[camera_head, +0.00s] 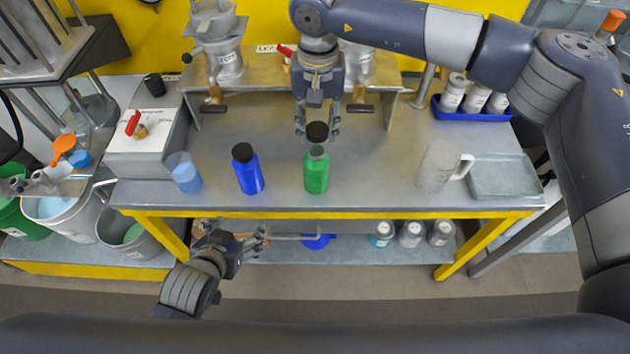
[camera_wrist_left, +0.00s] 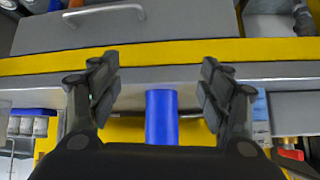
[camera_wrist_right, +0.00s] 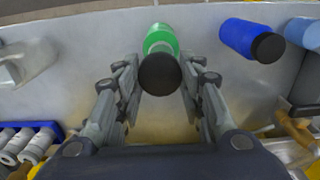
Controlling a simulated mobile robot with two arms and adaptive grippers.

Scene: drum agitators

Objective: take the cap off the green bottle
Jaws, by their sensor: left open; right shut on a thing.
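The green bottle (camera_head: 316,172) stands upright on the table, its pale neck showing in the head view. The black cap (camera_head: 317,131) is above the neck, apart from it, between the fingers of my right gripper (camera_head: 317,128). In the right wrist view the cap (camera_wrist_right: 160,74) sits between the fingers of my right gripper (camera_wrist_right: 160,88), and the green bottle (camera_wrist_right: 161,40) is partly hidden behind it. My left gripper (camera_head: 264,237) is open and empty in front of the table's front edge. In the left wrist view my left gripper (camera_wrist_left: 160,90) has its fingers spread wide.
A capped blue bottle (camera_head: 249,175) and a beaker of blue liquid (camera_head: 186,176) stand left of the green bottle. A pale jug (camera_head: 435,168) and a grey tray (camera_head: 503,178) are at right. A metal stand (camera_head: 260,72) is behind. The table between bottle and jug is clear.

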